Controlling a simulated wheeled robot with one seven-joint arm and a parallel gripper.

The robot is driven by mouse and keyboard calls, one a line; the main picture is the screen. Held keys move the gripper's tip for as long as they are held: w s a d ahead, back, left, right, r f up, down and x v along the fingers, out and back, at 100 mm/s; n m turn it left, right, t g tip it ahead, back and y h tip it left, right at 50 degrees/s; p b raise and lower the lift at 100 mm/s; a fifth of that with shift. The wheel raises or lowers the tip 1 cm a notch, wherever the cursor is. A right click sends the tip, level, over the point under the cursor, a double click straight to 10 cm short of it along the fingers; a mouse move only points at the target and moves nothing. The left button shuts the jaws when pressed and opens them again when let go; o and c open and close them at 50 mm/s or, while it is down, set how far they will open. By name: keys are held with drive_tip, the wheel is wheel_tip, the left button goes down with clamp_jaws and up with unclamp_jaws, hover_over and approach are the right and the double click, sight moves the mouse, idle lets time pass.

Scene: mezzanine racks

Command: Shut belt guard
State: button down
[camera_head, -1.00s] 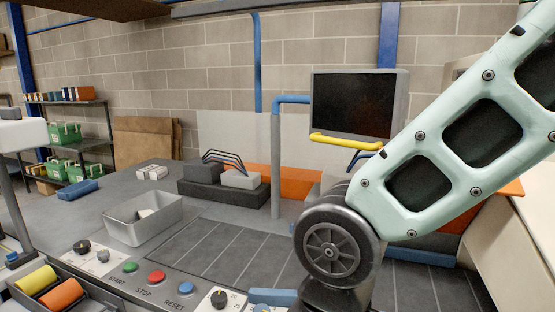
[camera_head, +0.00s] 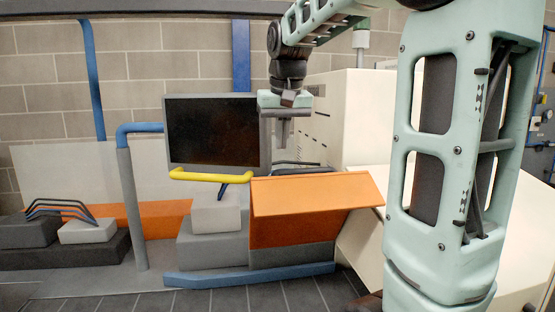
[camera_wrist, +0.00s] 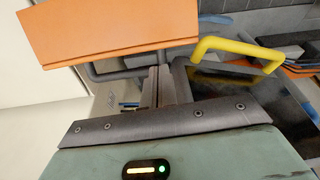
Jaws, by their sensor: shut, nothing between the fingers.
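An orange hinged-looking cover (camera_head: 315,195), which I take to be the belt guard, has a sloping top panel over a grey base right of centre in the head view. The same orange panel (camera_wrist: 110,28) fills the upper left of the wrist view. I cannot tell how far open it stands. My gripper (camera_head: 283,140) points down above the cover's back edge, with its fingers shut and empty. The fingers (camera_wrist: 160,88) also show in the wrist view, apart from the orange panel. What lies behind the cover is mostly hidden.
A dark framed panel (camera_head: 212,130) with a yellow handle (camera_head: 210,176) stands just left of my gripper. A blue-topped grey post (camera_head: 132,205) is farther left. A cream cabinet (camera_head: 350,120) stands close behind on the right. A blue bar (camera_head: 250,275) runs along the front.

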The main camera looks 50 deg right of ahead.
drive_tip(key=shift+m, duration=0.4)
drive_tip(key=d+f, duration=0.1)
drive_tip(key=f, duration=0.1)
drive_tip(key=w+d+f+p, duration=0.1)
drive_tip(key=d+f, duration=0.1)
drive_tip(key=f, duration=0.1)
drive_tip(key=d+f+p, duration=0.1)
drive_tip(key=f, duration=0.1)
drive_tip(key=shift+w+d+f, duration=0.2)
drive_tip(key=shift+f, duration=0.35)
drive_tip(key=shift+f, duration=0.1)
